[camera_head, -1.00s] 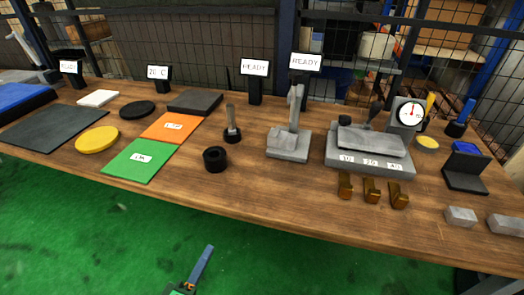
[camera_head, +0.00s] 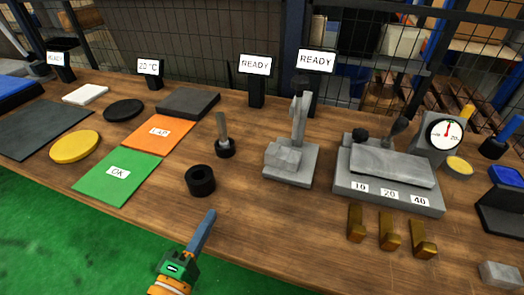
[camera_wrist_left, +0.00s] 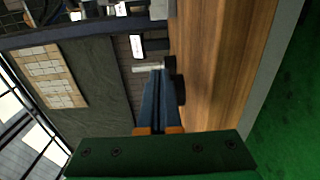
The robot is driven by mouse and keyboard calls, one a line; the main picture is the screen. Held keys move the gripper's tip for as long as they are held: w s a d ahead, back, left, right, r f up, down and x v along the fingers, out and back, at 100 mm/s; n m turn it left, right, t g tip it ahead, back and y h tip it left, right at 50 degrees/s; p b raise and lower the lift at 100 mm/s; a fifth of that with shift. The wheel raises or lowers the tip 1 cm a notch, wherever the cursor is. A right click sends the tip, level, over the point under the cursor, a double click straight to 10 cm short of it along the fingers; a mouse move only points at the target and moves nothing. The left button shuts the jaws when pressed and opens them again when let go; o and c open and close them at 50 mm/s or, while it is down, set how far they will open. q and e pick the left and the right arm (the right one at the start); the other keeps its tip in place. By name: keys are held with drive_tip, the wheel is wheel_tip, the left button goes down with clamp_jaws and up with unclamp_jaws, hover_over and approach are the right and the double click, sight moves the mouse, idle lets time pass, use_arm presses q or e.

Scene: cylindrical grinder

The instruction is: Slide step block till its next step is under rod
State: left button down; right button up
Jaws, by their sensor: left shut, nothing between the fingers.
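A grey block with a stepped outline (camera_head: 284,157) sits on the flat base of a grey upright stand (camera_head: 300,120) at mid-table; it looks like the step block. Which part is the rod I cannot tell for sure; a short grey rod (camera_head: 222,126) stands in a black round foot (camera_head: 225,149) left of the stand. My left gripper (camera_head: 210,216) is shut and empty, at the table's front edge, in front of the black ring and well short of the stand. In the left wrist view its blue fingers (camera_wrist_left: 157,75) lie together. My right gripper is not in view.
A black ring (camera_head: 200,181) stands between my left gripper and the rod's foot. A grey fixture (camera_head: 388,181) marked 10, 20, 40 and a dial gauge (camera_head: 444,132) are right, with brass hooks (camera_head: 388,232) before them. Wood is bare in front of the stand.

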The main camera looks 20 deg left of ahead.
sight(268, 159)
use_arm(q)
drive_tip(key=w, duration=1.9)
drive_tip(key=shift+w+d, duration=0.2)
drive_tip(key=shift+w, duration=0.2)
drive_tip(key=d, duration=0.3)
drive_tip(key=shift+w+d, duration=0.25)
drive_tip(key=shift+d+r, duration=0.1)
drive_tip(key=shift+d, duration=0.15)
drive_tip(key=shift+w+d, duration=0.15)
drive_tip(key=shift+d, duration=0.4)
drive_tip(key=shift+w+d+b, duration=0.2)
drive_tip(key=shift+d+b, duration=0.1)
drive_tip(key=shift+d, duration=0.45)
drive_tip(key=shift+a, duration=0.1)
